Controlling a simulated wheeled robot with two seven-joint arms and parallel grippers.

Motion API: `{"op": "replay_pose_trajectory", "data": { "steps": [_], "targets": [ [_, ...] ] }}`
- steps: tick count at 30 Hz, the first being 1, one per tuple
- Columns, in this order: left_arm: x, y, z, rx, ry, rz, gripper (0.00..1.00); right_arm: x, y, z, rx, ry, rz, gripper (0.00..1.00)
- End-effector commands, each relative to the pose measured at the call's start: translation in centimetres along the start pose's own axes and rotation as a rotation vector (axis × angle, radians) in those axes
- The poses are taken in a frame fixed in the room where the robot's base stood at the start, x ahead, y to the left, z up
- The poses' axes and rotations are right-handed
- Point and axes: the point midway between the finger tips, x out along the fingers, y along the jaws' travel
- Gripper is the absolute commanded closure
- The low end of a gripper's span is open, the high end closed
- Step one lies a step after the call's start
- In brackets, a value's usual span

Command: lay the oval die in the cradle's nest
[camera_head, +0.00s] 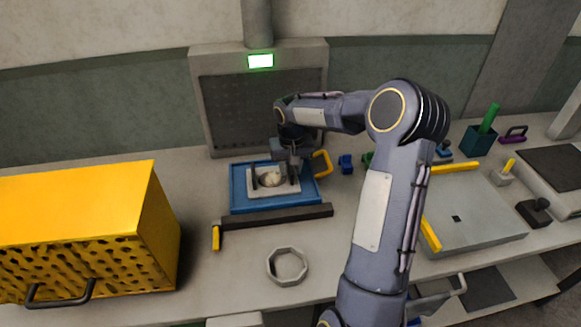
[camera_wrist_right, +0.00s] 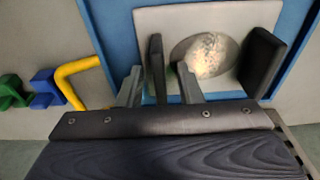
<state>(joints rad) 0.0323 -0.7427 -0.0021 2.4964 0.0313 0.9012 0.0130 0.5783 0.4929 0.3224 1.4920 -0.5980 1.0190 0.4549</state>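A pale cradle (camera_head: 284,189) sits on a blue tray (camera_head: 240,207), with two upright dark cheeks. A shiny, mottled oval piece, which looks like the oval die (camera_head: 270,179), lies between the cheeks; it also shows in the right wrist view (camera_wrist_right: 205,55). How deep it sits is not clear. My right gripper (camera_head: 292,170) is low over the cradle's right side. In the right wrist view its two fingers (camera_wrist_right: 158,88) are apart, with one dark cheek (camera_wrist_right: 156,62) showing between them. Neither finger is seen to hold the die. My left gripper is not in view.
A yellow handle (camera_head: 322,163) stands right beside the tray. A dark bar (camera_head: 275,218) lies along the tray's front. A grey octagonal ring (camera_head: 287,266) lies nearer. A large yellow box (camera_head: 75,215) fills the left; a grey panel (camera_head: 470,215) lies right.

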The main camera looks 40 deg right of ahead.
Motion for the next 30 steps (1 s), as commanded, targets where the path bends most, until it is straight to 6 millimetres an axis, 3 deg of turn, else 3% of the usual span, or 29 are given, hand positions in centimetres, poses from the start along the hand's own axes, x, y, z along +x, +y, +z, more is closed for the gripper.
{"op": "replay_pose_trajectory", "data": {
  "steps": [5,8,15,21,30],
  "targets": [
    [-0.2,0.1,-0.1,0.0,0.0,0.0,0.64,-0.7,0.0,-0.1,0.0,0.003,0.0,0.67],
    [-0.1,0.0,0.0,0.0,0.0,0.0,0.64,-2.2,0.0,-0.2,0.002,0.005,0.0,0.67],
    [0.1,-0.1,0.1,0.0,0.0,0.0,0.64,-7.4,-0.1,-0.1,0.0,0.006,-0.001,0.67],
    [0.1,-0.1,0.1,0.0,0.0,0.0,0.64,-10.8,0.0,-0.1,0.001,0.002,0.0,0.67],
    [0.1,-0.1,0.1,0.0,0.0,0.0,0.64,-12.6,-0.1,0.2,-0.006,0.004,-0.003,0.67]
  ]
}}
